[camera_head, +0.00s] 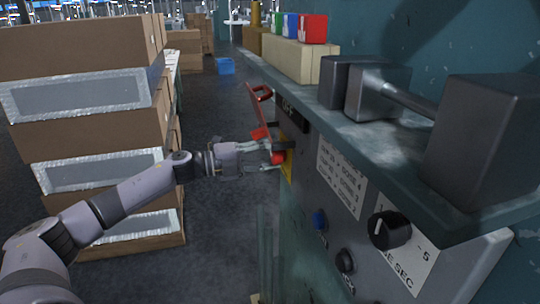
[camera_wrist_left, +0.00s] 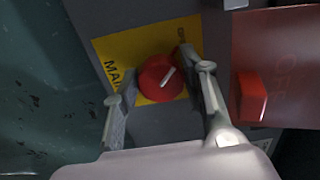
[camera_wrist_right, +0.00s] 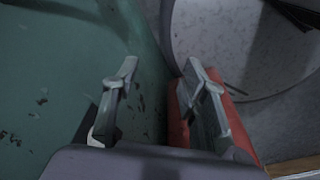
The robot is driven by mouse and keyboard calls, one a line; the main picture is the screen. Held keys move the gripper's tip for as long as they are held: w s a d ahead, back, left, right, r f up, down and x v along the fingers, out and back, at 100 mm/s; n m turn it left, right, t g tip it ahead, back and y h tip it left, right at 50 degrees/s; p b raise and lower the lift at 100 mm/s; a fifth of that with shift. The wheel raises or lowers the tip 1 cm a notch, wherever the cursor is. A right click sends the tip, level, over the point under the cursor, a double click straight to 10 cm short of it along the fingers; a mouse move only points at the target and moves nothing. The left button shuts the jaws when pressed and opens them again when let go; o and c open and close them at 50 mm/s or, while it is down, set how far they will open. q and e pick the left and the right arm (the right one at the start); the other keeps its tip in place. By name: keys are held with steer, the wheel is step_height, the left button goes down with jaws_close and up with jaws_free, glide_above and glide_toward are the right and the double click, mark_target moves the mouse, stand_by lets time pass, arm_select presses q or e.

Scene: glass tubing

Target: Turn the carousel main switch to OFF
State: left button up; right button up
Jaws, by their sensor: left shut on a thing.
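The pointer slants to the upper right in the left wrist view. In the head view the knob (camera_head: 278,158) shows at the panel's left end. My left gripper (camera_head: 268,157) reaches it from the left; its fingers (camera_wrist_left: 160,85) stand on both sides of the knob, shut on it. My right gripper (camera_wrist_right: 160,80) shows only in its own wrist view, its fingers apart with nothing seen between them.
A red cover (camera_wrist_left: 280,60) with a red block (camera_wrist_left: 250,97) sits right beside the left fingers. The grey panel (camera_head: 315,205) carries a black dial (camera_head: 390,231) and a blue button (camera_head: 319,219). Stacked cartons (camera_head: 90,130) stand left. A red part (camera_wrist_right: 180,115) lies close to the right finger.

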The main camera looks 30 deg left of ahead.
arm_select(q)
steer(key=o, duration=1.1)
steer(key=shift+s+a, duration=0.1)
steer(key=shift+v, duration=3.65)
